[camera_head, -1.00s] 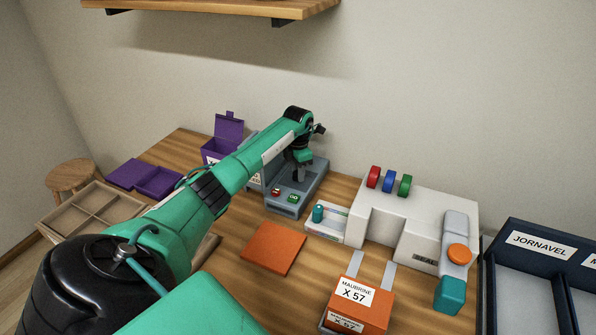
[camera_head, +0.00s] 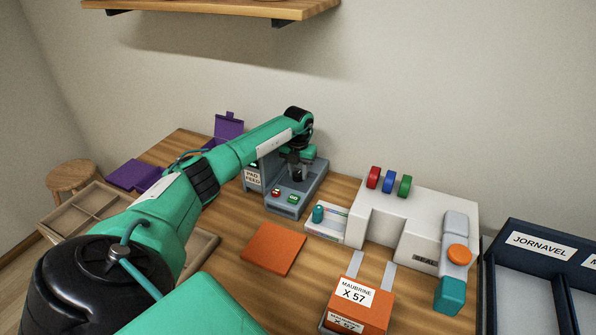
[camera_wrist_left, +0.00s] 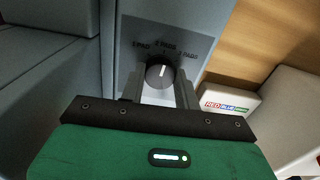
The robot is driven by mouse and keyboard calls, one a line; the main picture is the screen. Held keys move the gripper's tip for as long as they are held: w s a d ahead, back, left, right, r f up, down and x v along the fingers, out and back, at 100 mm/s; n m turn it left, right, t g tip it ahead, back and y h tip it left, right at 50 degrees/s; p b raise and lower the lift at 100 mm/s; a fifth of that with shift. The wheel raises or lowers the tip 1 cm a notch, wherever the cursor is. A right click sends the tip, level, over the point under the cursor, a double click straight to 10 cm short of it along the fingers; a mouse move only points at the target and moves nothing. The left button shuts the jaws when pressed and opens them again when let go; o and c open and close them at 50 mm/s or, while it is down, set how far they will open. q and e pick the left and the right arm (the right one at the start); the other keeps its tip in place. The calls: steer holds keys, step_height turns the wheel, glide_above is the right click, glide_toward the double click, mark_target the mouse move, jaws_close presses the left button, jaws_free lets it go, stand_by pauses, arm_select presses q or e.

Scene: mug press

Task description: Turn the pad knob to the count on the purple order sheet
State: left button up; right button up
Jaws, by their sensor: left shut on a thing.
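The pad machine (camera_head: 314,185) is grey, stands at the back of the table and carries a "PAD FEED" label. Its pad knob (camera_wrist_left: 159,77) shows in the left wrist view, round and dark with a white pointer line. The line points up, roughly at the "2 PADS" mark, between "1 PAD" and "3 PADS". My left gripper (camera_wrist_left: 158,92) has one finger on each side of the knob and is shut on it. In the head view my left gripper (camera_head: 297,168) is over the machine, and the knob is hidden. I cannot make out a purple order sheet. My right gripper is not in view.
A purple box (camera_head: 229,126) stands behind my left arm, its front mostly hidden. A white sealing machine (camera_head: 420,215) stands at the right, with an orange box (camera_head: 361,304) labelled "MAUBRINE X 57" before it.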

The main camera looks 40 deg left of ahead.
arm_select(q)
steer(key=shift+n, duration=0.3)
stand_by(0.4)
steer(key=o, duration=0.9)
steer(key=shift+o, duration=0.4)
